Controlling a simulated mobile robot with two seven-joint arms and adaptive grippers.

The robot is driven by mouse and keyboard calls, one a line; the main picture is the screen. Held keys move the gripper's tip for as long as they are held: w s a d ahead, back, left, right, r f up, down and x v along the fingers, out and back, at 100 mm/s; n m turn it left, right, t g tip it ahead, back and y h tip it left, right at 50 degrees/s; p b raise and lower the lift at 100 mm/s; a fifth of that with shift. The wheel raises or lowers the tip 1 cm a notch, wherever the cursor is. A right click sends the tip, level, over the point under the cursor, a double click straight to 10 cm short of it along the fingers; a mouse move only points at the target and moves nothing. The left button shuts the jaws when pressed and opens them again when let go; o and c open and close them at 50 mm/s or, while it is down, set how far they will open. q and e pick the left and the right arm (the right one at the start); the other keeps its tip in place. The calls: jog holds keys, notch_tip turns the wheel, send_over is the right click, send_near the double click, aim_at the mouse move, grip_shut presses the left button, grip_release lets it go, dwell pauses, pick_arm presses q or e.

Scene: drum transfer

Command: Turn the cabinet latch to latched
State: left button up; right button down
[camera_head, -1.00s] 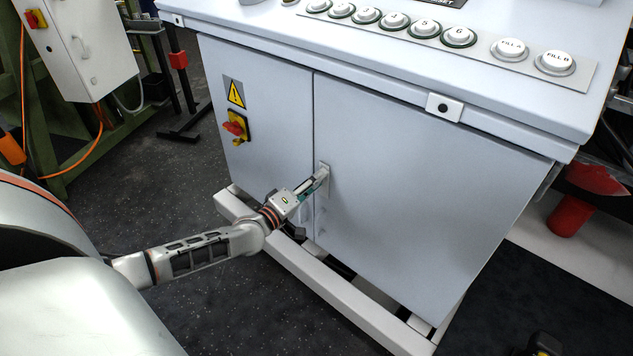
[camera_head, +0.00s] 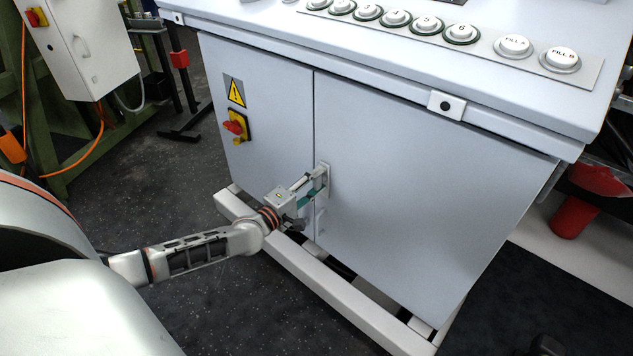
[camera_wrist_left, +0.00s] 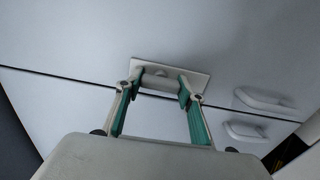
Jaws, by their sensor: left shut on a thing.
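The cabinet latch (camera_wrist_left: 162,74) is a small pale handle on a light rectangular plate, beside the seam between the two grey cabinet doors. My left gripper (camera_head: 321,184) reaches it from the left in the head view. In the left wrist view the gripper (camera_wrist_left: 162,82) has its two green-padded fingers on either side of the latch, shut on it. In the head view one finger sits above the other. The fingers partly hide the latch there, so its exact angle is hard to read. My right gripper is in neither view.
The grey cabinet (camera_head: 420,190) has a button panel (camera_head: 460,35) on top and a red-yellow switch (camera_head: 235,126) on its left door. Two pale door handles (camera_wrist_left: 265,102) flank the seam near the latch. A white base rail (camera_head: 330,285) runs below. The dark floor in front is open.

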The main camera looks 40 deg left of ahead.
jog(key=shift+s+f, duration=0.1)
pick_arm(q)
jog(key=o, duration=1)
jog(key=shift+o, duration=0.7)
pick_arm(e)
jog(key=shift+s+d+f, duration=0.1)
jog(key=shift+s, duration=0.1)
pick_arm(q)
jog(key=shift+s, duration=0.1)
jog(key=s, duration=1.2)
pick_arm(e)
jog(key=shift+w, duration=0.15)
pick_arm(q)
jog(key=shift+w+a, duration=0.1)
jog(key=shift+a, duration=0.05)
